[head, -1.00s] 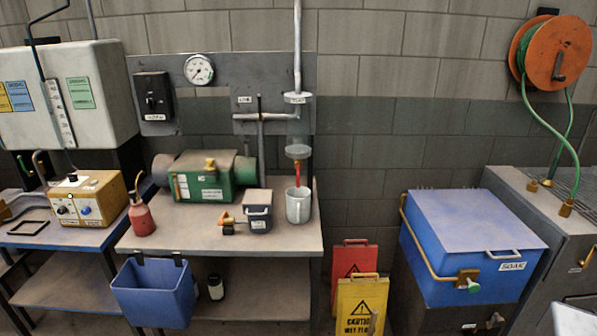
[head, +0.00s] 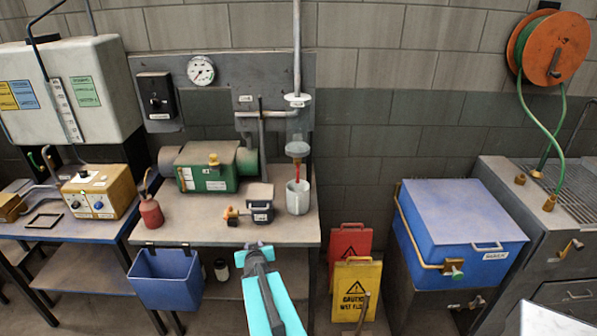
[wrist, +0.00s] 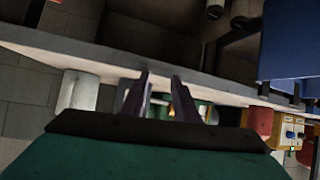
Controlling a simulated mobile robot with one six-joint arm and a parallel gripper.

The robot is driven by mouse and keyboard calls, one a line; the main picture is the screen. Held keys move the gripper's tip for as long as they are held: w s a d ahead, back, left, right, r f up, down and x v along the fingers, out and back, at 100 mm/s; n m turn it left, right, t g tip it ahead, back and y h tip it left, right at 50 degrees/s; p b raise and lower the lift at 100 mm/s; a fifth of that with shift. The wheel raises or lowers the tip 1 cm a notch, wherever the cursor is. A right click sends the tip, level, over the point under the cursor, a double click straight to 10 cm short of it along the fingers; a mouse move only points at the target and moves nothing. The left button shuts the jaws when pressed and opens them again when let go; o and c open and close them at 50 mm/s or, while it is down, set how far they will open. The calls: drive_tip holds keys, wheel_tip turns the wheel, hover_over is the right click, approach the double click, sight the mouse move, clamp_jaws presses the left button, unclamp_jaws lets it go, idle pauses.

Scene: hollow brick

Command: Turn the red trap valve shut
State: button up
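A narrow red piece (head: 297,173) hangs below the grey cup-shaped fitting (head: 297,149) at the lower end of the wall pipe. It runs down into a pale mug (head: 298,197) on the bench; I cannot tell whether it is the trap valve's handle. The mug also shows at left in the wrist view (wrist: 78,92). My gripper (head: 257,250) is in front of the bench's front edge, below and left of the mug, touching nothing visible. In the wrist view its two dark fingers (wrist: 160,85) stand apart with nothing between them.
On the bench (head: 190,228) are a green machine (head: 207,168), a small dark box (head: 259,203), a red-orange small fitting (head: 231,214) and a red oil can (head: 151,212). A blue bin (head: 165,280) hangs off the front edge. Caution signs (head: 356,292) and a blue tank (head: 462,225) stand right.

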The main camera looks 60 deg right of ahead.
drive_tip(key=s+d+r+t+h+p, duration=0.1)
drive_tip(key=s+d+r+t+h, duration=0.1)
drive_tip(key=s+d+r, duration=0.4)
drive_tip(key=s+d+r+m+t+h+p, duration=0.1)
drive_tip(key=s+d+r+t+h+p, duration=0.1)
drive_tip(key=s+d+r, duration=0.5)
wheel_tip(320, 180, up, 6)
drive_tip(key=shift+d+f+h, duration=0.25)
drive_tip(key=shift+d+h, duration=0.05)
drive_tip(key=shift+d, duration=0.85)
drive_tip(key=shift+w+f+b, duration=0.15)
drive_tip(key=shift+w+b, duration=0.2)
drive_tip(key=shift+b, duration=0.3)
